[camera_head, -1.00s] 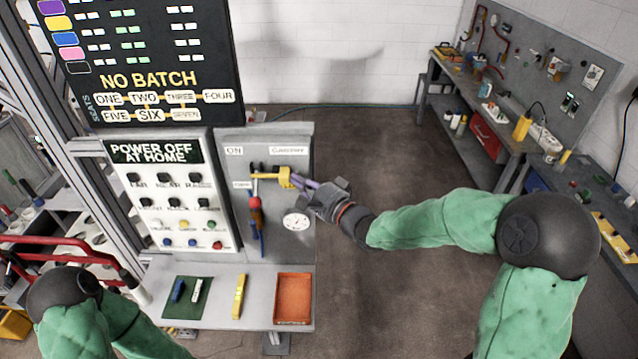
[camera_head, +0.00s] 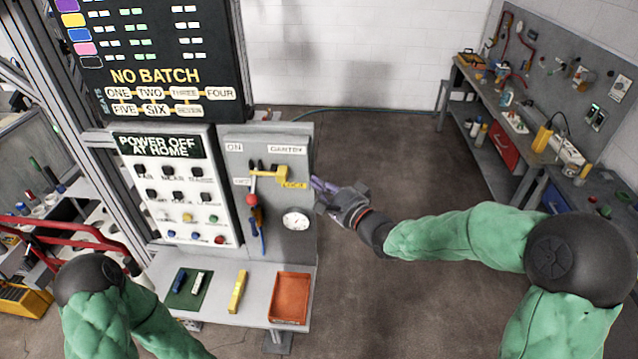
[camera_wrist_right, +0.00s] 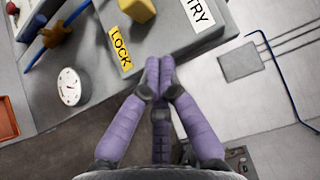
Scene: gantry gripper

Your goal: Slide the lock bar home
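The yellow lock bar (camera_head: 267,174) runs sideways across the grey gantry panel, with a thick yellow block at its right end. A yellow LOCK label (camera_head: 294,185) sits just right of and below that block. In the right wrist view the yellow block (camera_wrist_right: 137,9) shows at the top edge, and the LOCK label (camera_wrist_right: 120,48) is beside it. My right gripper (camera_head: 318,184) is off the panel's right edge, apart from the bar. In the wrist view its purple fingers (camera_wrist_right: 159,66) are together with nothing between them. My left gripper is out of view.
A red-knobbed lever (camera_head: 252,200) hangs below the bar's left end, with a round gauge (camera_head: 295,221) to its right. A shelf below holds an orange tray (camera_head: 290,297) and a yellow strip (camera_head: 238,291). The floor right of the panel is clear.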

